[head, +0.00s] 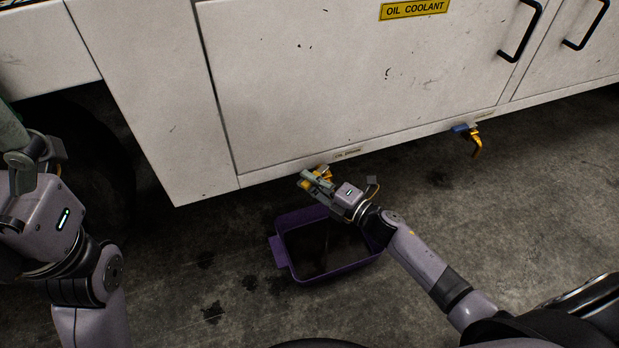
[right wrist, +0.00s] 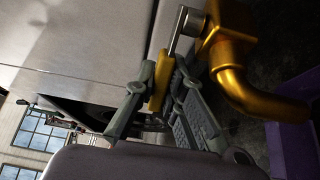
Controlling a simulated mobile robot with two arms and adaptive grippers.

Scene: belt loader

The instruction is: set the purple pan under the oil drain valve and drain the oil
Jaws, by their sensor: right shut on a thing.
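The purple pan (head: 284,268) lies on the floor below the lower edge of the white loader, under the oil drain valve (head: 327,172). Its inside looks dark; I cannot tell how much oil is in it. In the right wrist view the valve has a brass elbow (right wrist: 232,80) and a yellow handle (right wrist: 158,82), with part of the purple pan (right wrist: 298,150) at the right edge. My right gripper (head: 307,183) is shut on the yellow handle, its fingers (right wrist: 160,98) on either side. My left gripper (head: 18,140) is partly cut off at the left edge; its jaws are unclear.
A second valve (head: 474,138) with a blue handle and yellow spout hangs farther right under the loader. A dark wheel (head: 90,165) stands at left. The stained floor around the pan is clear.

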